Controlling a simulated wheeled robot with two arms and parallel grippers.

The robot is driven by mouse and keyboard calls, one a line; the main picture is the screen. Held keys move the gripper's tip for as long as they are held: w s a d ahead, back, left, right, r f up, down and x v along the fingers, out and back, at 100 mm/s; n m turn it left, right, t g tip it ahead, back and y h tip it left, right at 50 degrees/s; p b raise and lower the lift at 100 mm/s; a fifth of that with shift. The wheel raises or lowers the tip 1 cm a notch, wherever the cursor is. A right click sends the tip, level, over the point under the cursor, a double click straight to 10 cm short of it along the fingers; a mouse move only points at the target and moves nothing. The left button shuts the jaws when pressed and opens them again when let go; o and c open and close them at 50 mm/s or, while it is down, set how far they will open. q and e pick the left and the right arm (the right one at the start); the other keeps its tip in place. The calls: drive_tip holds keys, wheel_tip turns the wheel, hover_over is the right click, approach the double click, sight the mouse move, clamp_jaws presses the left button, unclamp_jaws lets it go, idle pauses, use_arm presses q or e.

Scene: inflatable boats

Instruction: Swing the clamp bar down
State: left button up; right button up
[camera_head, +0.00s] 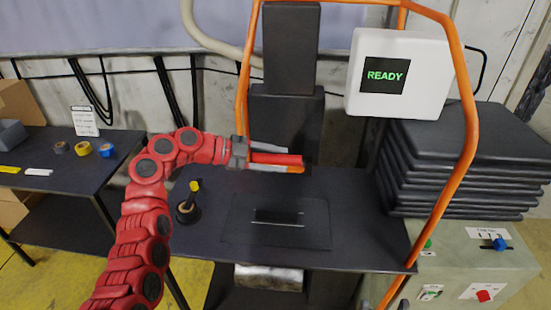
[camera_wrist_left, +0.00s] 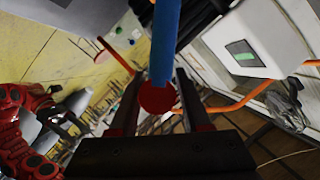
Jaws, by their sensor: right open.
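My left gripper (camera_head: 302,164) is above the black bench top (camera_head: 350,196), pointing right, in front of the dark upright column (camera_head: 285,105). A red piece shows along its fingers. In the left wrist view the two dark fingers of my left gripper (camera_wrist_left: 158,78) are apart. A blue bar (camera_wrist_left: 166,40) with a round red end (camera_wrist_left: 158,98) shows in line with the gap between them. I cannot tell whether the fingers touch it, or whether it is the clamp bar. My right gripper is not in view.
An orange tube frame (camera_head: 469,110) arches over the bench. A white box (camera_head: 425,75) reads READY. Black pads (camera_head: 470,150) are stacked at right above a green cabinet (camera_head: 465,265) with knobs. A yellow-topped post (camera_head: 195,186) stands at the bench's left, near my arm.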

use_arm(q)
clamp_jaws()
idle(1.1)
